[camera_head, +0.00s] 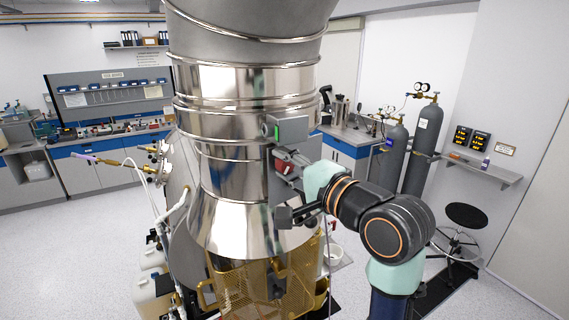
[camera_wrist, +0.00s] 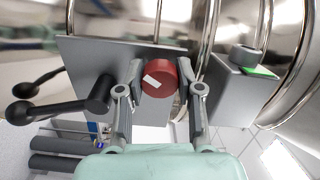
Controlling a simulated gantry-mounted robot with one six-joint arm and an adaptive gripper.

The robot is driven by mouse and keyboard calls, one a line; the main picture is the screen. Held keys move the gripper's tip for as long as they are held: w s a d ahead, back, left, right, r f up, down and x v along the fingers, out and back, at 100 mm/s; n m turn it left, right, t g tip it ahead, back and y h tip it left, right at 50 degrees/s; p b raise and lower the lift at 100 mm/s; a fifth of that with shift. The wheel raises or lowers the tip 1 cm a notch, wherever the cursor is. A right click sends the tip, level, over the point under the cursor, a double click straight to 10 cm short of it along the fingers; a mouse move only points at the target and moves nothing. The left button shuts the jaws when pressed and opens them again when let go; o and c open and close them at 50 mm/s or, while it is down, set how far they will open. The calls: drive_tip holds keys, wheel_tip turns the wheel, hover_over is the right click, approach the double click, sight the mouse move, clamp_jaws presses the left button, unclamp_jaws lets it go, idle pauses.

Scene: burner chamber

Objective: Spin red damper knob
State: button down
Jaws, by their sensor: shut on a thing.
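The red damper knob (camera_wrist: 160,78) is round with a white mark on its face and sits on a grey plate (camera_wrist: 85,60) fixed to the shiny metal duct. My gripper (camera_wrist: 162,92) has one finger on each side of the knob and is shut on it. In the head view the red knob (camera_head: 284,167) shows small on the duct's right side, partly hidden by my gripper (camera_head: 290,165). The white mark lies tilted toward the knob's left side in the wrist view.
A black handle with ball ends (camera_wrist: 60,108) stands out left of the knob. A grey box with a green light (camera_wrist: 240,85) is to the right; it also shows above the knob in the head view (camera_head: 290,130). Gas cylinders (camera_head: 421,148) stand at the back right.

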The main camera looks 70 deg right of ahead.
sight(288, 166)
drive_tip(key=m, duration=0.6)
drive_tip(key=shift+m, duration=1)
drive_tip(key=m, duration=0.3)
drive_tip(key=shift+m, duration=0.3)
drive_tip(key=shift+c, duration=2.2)
unclamp_jaws()
drive_tip(key=shift+m, duration=0.3)
drive_tip(key=shift+v, duration=3)
